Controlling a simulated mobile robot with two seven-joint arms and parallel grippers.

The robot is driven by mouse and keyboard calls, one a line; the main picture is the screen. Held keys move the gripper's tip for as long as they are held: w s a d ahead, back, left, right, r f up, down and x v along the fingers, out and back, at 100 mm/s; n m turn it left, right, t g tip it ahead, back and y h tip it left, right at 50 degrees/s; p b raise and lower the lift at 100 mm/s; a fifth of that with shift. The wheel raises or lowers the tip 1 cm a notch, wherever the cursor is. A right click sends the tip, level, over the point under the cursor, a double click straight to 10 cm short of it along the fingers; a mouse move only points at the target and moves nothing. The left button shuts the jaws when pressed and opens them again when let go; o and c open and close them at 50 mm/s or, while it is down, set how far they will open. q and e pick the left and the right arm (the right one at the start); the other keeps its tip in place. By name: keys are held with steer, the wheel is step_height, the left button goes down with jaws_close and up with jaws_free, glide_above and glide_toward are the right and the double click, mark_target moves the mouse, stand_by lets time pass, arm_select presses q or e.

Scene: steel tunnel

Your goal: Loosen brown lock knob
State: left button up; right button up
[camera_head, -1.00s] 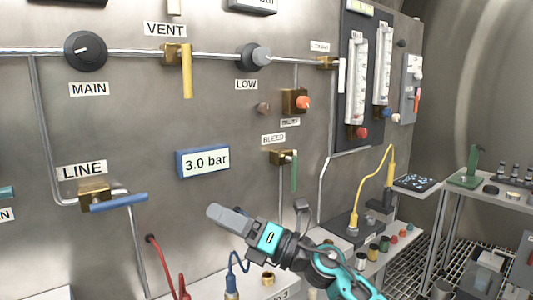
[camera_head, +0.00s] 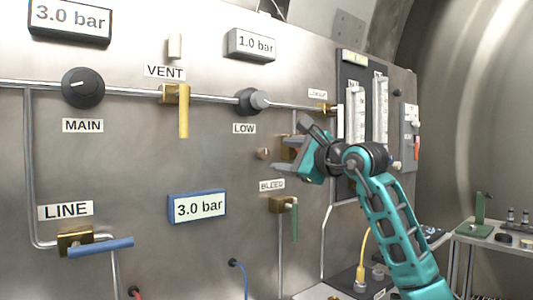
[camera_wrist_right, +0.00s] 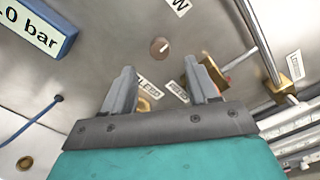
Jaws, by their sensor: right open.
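The small brown lock knob (camera_head: 263,154) sits on the steel panel below the LOW label, left of my right gripper. In the right wrist view the knob (camera_wrist_right: 159,46) is round with a pale mark, ahead of and between the fingertips. My right gripper (camera_head: 279,156) is open and empty, pointing left at the panel. In the wrist view its two fingers (camera_wrist_right: 167,78) are spread apart, with the knob beyond them and not touched. The brass block (camera_wrist_right: 212,72) beside the knob is partly hidden by a finger. My left gripper is not in view.
The LOW regulator knob (camera_head: 250,101) and pipe are above. The BLEED valve's green handle (camera_head: 294,220) hangs below. The yellow VENT handle (camera_head: 183,115) and the blue-framed 3.0 bar display (camera_head: 197,206) are to the left. Flowmeters (camera_head: 356,110) stand behind my right arm.

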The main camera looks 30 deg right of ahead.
mark_target(265, 154)
steer(key=w, duration=0.6)
steer(key=shift+a+p, duration=0.25)
steer(key=shift+p, duration=0.05)
steer(key=shift+w+a, duration=0.1)
steer(key=shift+w, duration=0.75)
steer(key=c, duration=1)
steer(key=shift+c, duration=0.2)
